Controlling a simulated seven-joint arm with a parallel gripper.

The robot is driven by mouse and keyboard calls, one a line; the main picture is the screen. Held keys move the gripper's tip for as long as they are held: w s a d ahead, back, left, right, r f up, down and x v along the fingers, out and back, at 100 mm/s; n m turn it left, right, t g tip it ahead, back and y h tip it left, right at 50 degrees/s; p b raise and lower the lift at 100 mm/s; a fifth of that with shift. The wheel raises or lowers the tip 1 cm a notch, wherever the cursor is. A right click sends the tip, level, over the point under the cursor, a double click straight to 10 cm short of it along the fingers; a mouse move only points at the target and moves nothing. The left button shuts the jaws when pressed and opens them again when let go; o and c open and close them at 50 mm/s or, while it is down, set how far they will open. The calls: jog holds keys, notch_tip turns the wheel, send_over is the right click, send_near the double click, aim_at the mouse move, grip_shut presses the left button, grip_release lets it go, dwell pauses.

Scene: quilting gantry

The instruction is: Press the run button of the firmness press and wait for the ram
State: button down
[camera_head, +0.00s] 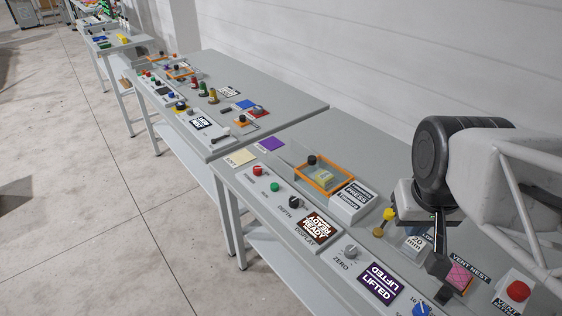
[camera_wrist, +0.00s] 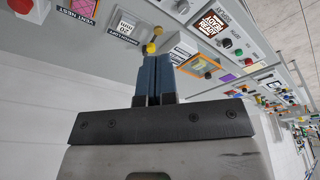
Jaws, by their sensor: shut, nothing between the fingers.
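The firmness press (camera_head: 350,201) stands on the near bench, with an orange-framed clear box holding a yellowish block beside its label block. Its front panel carries a red button (camera_head: 258,171), a green button (camera_head: 275,187), a black depth knob (camera_head: 294,202) and a brown display (camera_head: 317,226) with upside-down text that seems to include READY. The green button looks like the run button; its small label is hard to read. My gripper (camera_head: 439,266) is shut and empty, pointing down at the right, well away from the buttons. Its closed fingers (camera_wrist: 152,72) show in the wrist view.
A second bench (camera_head: 290,97) extends farther left. The wall rises behind.

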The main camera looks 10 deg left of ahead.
jog(key=w+a+f+n+h, duration=0.1)
jog(key=w+n, duration=0.1)
jog(key=w, duration=0.4)
jog(key=w+a+n+h, duration=0.2)
jog(key=w+n, duration=0.1)
jog(key=w, duration=0.3)
jog(key=n+t+h, duration=0.2)
jog(key=n+t, duration=0.3)
jog(key=n, duration=0.9)
send_over(275, 186)
notch_tip(275, 186, down, 16)
jog(key=shift+r, duration=0.2)
jog(key=shift+f, duration=0.1)
jog(key=shift+f, duration=4.3)
